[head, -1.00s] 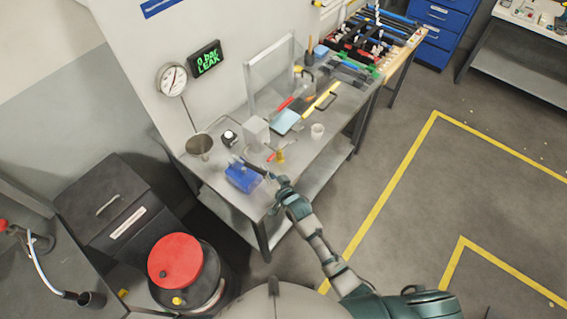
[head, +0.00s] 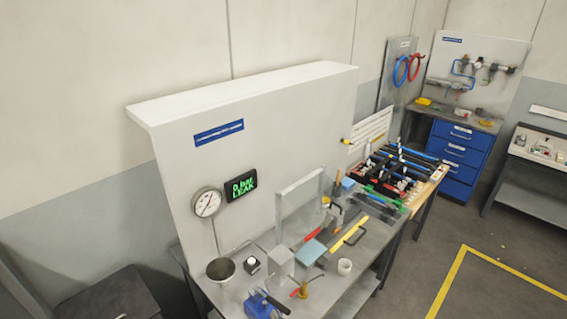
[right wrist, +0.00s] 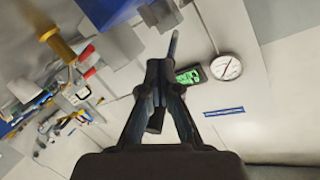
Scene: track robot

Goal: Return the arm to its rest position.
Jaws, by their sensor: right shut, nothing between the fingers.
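The rest of the right arm is out of the head view. My left gripper is in neither view.
Open floor (head: 440,240) lies right.

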